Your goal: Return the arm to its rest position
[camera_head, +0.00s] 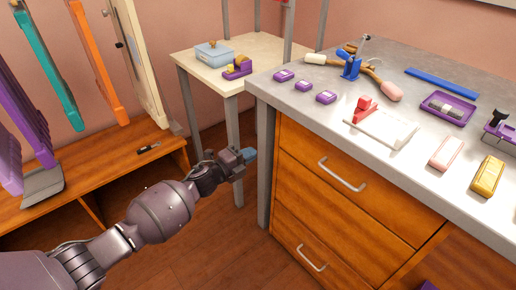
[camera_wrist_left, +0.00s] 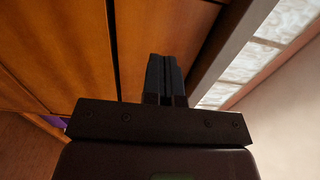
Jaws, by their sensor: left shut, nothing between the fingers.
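My left arm comes in from the lower left in the head view, stretched toward the gap between the small table and the workbench. My left gripper (camera_head: 247,155) is at its end, shut and empty, below the bench top and left of the drawers. In the left wrist view the two dark fingers (camera_wrist_left: 165,80) lie together, with wooden panels behind them. My right gripper is not in view.
A grey-topped workbench (camera_head: 420,190) with wooden drawers (camera_head: 340,180) stands on the right, holding several tools. A small table (camera_head: 262,48) with a blue box (camera_head: 213,54) stands behind. A wooden bench (camera_head: 110,160) is at left. Wooden floor (camera_head: 215,235) is open below the arm.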

